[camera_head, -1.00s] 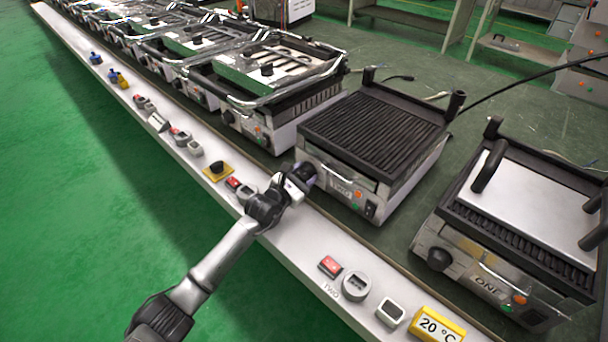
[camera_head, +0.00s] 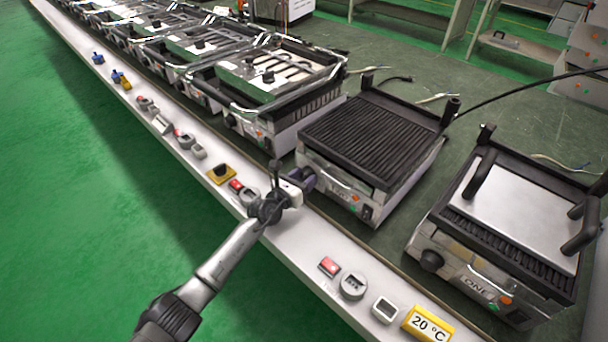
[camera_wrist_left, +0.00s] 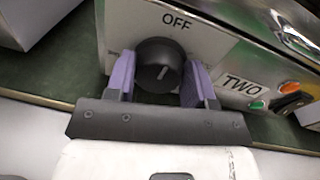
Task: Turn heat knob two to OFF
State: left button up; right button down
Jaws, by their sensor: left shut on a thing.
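Heat knob two is a round black knob (camera_wrist_left: 158,62) on the front of the grill marked TWO, below the printed word OFF (camera_wrist_left: 176,21). Its short light mark lies near the middle of its face and slants up to the right, not straight at OFF. My left gripper (camera_wrist_left: 160,80) has one purple finger on each side of the knob and is shut on it. In the head view the left gripper (camera_head: 305,179) is at the left front corner of grill TWO (camera_head: 372,148) and covers the knob. My right gripper is not in view.
Grill ONE (camera_head: 505,228) stands to the right with its own black knob (camera_head: 431,260). A white ledge (camera_head: 300,254) runs along the front with red switches, grey dials and a yellow 20 °C display (camera_head: 428,324). More grills stand in a row at the back left.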

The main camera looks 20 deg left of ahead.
pick_arm(q)
jog(key=shift+n, duration=0.4)
jog(key=o, duration=0.9)
jog(key=shift+s+a+r+p, duration=0.15)
jog(key=shift+s+p, duration=0.2)
jog(key=shift+p, duration=0.3)
jog(key=p+v, duration=0.5)
jog(key=v, duration=0.8)
jog(key=shift+p, duration=0.4)
